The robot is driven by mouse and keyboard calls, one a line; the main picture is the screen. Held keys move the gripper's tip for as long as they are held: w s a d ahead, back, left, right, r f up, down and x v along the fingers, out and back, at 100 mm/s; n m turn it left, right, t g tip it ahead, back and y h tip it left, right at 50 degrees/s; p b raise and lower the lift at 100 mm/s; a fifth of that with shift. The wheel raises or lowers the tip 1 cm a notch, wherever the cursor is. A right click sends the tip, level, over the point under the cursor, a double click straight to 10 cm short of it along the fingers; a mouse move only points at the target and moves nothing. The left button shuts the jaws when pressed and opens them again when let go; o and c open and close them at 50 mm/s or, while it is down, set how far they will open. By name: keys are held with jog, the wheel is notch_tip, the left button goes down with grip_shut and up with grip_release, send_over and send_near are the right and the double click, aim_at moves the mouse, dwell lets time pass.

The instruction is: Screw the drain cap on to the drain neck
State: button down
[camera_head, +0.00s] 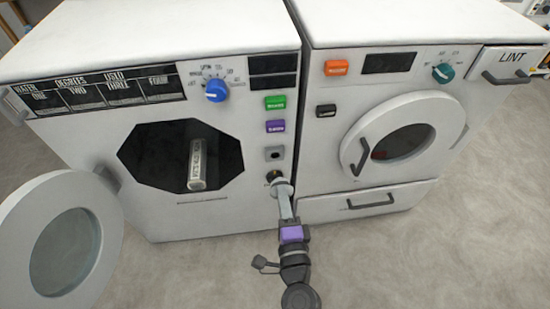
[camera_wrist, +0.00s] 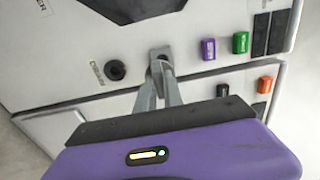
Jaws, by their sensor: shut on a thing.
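The drain neck is a small dark round fitting (camera_head: 271,175) low on the left machine's front, below a grey square with a hole. In the wrist view the neck (camera_wrist: 115,70) is a black circle beside a small label. My gripper (camera_head: 282,186) is just in front of and slightly below-right of it.
The left machine's round door (camera_head: 65,243) hangs open at the left. A labelled pale cylinder (camera_head: 200,163) lies in its opening. Green (camera_head: 275,102) and purple (camera_head: 275,127) buttons sit above the neck. The right machine's door (camera_head: 403,140) is shut. Carpet in front is clear.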

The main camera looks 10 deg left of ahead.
notch_tip(320, 180, down, 12)
jog(key=b, duration=0.9)
jog(key=shift+r, duration=0.2)
jog(key=shift+w, duration=0.2)
jog(key=shift+b+x, duration=0.5)
jog(key=shift+x, duration=2.4)
jog(key=shift+x, duration=1.15)
jog(key=c, duration=1.4)
grip_release()
jog(key=shift+s, duration=0.1)
jog(key=p+v, duration=0.2)
jog(key=v, duration=0.5)
jog(key=shift+s, duration=0.3)
